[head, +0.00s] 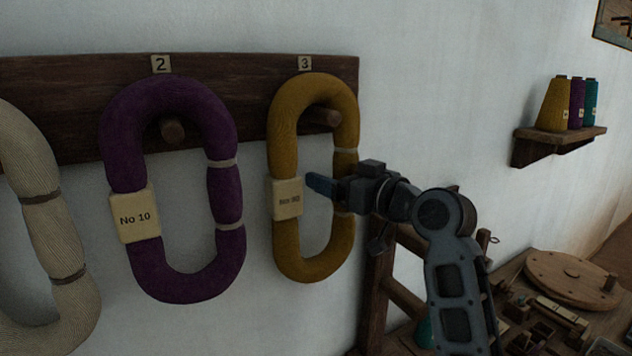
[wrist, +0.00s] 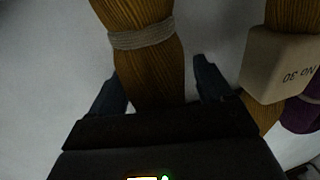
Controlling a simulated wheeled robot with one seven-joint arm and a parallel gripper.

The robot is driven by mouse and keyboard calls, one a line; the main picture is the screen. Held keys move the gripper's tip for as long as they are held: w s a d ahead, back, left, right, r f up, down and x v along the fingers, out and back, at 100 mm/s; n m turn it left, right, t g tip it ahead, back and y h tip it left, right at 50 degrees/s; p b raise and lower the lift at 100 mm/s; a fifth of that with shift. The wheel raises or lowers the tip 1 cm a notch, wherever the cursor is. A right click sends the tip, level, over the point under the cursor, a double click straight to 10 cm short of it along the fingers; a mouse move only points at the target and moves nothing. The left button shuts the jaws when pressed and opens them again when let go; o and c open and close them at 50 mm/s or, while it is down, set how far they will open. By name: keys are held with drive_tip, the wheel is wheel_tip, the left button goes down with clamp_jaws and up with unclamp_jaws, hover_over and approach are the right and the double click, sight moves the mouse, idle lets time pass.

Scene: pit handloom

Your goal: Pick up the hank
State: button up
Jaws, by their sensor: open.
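The mustard hank (head: 285,115) hangs from a wooden peg (head: 325,118) under the number 3. It has light ties and a pale tag (head: 287,198). My gripper (head: 322,185) is at the hank's right strand and hides part of it. In the wrist view my gripper (wrist: 160,90) is open, with one dark finger on each side of the mustard strand (wrist: 150,75). I cannot tell whether either finger touches it. A light tie (wrist: 142,35) crosses the strand just beyond the fingers. The tag (wrist: 278,65), reading "No 30", is to the right there.
A purple hank (head: 122,120) hangs left on the peg marked 2, with a cream hank (head: 45,235) farther left. The wooden peg board (head: 250,90) is on the wall. A shelf (head: 560,142) holds yarn cones at right. A cluttered bench (head: 590,330) stands below.

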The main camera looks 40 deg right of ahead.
drive_tip(key=c, duration=1.1)
drive_tip(key=shift+r, duration=0.15)
drive_tip(key=shift+c, duration=0.2)
